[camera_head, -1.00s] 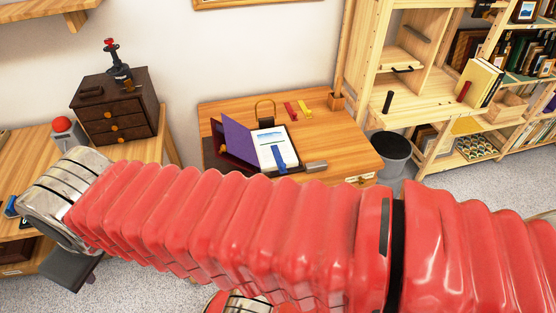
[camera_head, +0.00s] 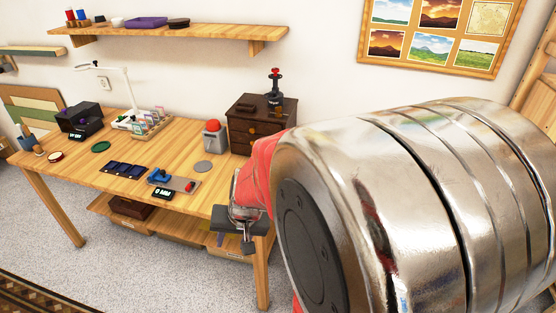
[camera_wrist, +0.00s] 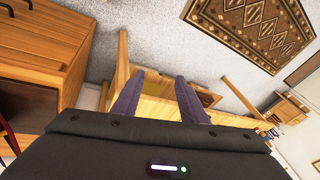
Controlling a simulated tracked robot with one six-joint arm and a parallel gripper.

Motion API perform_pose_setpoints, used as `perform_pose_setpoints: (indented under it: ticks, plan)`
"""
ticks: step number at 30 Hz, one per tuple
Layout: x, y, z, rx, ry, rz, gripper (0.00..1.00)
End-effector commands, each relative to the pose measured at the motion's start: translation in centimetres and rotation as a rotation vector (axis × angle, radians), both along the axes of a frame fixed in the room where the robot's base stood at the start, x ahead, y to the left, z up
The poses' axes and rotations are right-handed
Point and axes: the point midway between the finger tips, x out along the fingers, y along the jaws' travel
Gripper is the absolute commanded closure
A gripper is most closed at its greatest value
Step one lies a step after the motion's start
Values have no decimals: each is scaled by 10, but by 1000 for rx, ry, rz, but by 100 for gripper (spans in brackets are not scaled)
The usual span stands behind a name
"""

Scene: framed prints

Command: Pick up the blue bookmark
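The blue bookmark is not in view in either current frame. My gripper (camera_wrist: 166,84) shows in the wrist view with its two fingers apart and nothing between them. In the head view, its dark end (camera_head: 238,226) hangs at the front right of the long workbench (camera_head: 75,170), partly hidden by my arm. The small desk with the open book is also out of the head view.
The workbench bears a red-domed device (camera_head: 214,136), a blue tool on a grey plate (camera_head: 160,175), dark blue tiles (camera_head: 123,170) and a dark drawer chest (camera_head: 250,122). A wall shelf (camera_head: 190,32) hangs above. A patterned rug (camera_wrist: 255,30) lies on open floor.

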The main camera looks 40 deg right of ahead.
Motion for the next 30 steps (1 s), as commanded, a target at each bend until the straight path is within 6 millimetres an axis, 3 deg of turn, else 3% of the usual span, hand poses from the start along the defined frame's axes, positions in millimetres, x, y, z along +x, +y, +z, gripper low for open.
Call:
perform_pose_setpoints:
  ticks: [9,16,20,24,30]
  plan:
    - [23,-80,-64,5,-59,-371,61]
    - [10,-158,-109,-86,-99,-688,61]
    - [-14,-205,-131,-182,-111,-881,61]
    - [-50,-249,-144,-315,-114,-1070,61]
    - [-112,-295,-144,-547,-101,-1297,61]
